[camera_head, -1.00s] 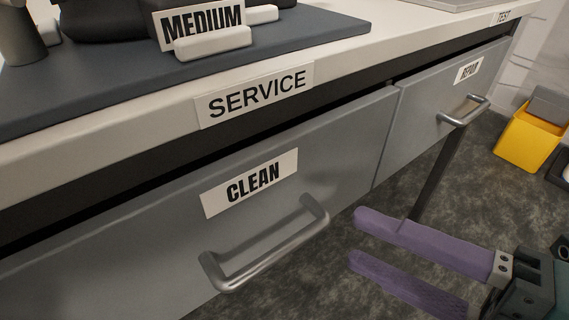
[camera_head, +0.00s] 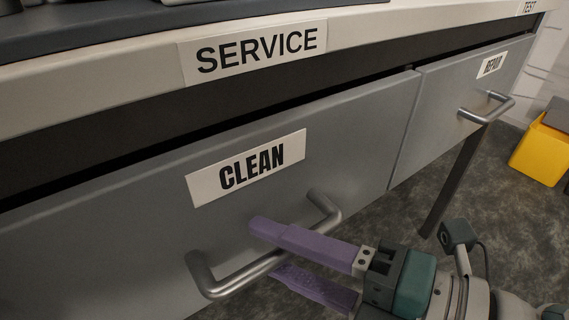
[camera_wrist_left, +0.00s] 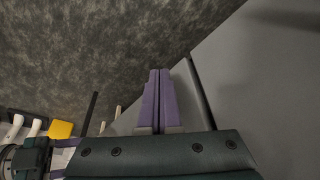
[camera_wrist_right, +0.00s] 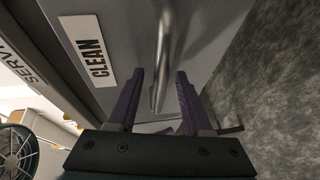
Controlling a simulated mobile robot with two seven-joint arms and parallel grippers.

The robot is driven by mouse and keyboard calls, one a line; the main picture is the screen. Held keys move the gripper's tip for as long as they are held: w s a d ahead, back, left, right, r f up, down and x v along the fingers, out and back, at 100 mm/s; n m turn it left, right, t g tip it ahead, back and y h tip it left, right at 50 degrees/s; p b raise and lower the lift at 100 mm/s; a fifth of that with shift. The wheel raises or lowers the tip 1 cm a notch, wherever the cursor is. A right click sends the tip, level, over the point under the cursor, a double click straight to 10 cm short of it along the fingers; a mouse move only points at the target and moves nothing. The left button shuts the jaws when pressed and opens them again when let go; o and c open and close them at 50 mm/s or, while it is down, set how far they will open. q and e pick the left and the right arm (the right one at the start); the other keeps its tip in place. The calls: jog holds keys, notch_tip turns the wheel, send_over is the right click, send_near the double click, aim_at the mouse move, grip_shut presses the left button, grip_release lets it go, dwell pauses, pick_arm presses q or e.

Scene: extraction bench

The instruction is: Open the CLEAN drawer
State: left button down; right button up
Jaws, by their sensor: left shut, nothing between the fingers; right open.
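The CLEAN drawer (camera_head: 110,235) is a grey front with a white CLEAN label (camera_head: 246,168) and a silver bar handle (camera_head: 240,276). A dark gap runs along its top edge, under the bench top. My right gripper (camera_head: 262,248) is open at the handle, with one purple finger above the bar and the other below it. In the right wrist view the handle (camera_wrist_right: 162,60) runs between the two open fingers (camera_wrist_right: 158,100), which do not look closed on it. My left gripper (camera_wrist_left: 158,75) shows only in its own wrist view, with its purple fingers together and empty.
The REPAIR drawer (camera_head: 440,125) with its own handle (camera_head: 488,108) is to the right. The bench top (camera_head: 120,85) carries a SERVICE label (camera_head: 258,50). A yellow bin (camera_head: 540,150) stands on the dark floor at right. A table leg (camera_head: 455,180) stands beyond my right gripper.

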jog(key=shift+c, duration=0.2)
grip_shut()
dwell(1.3)
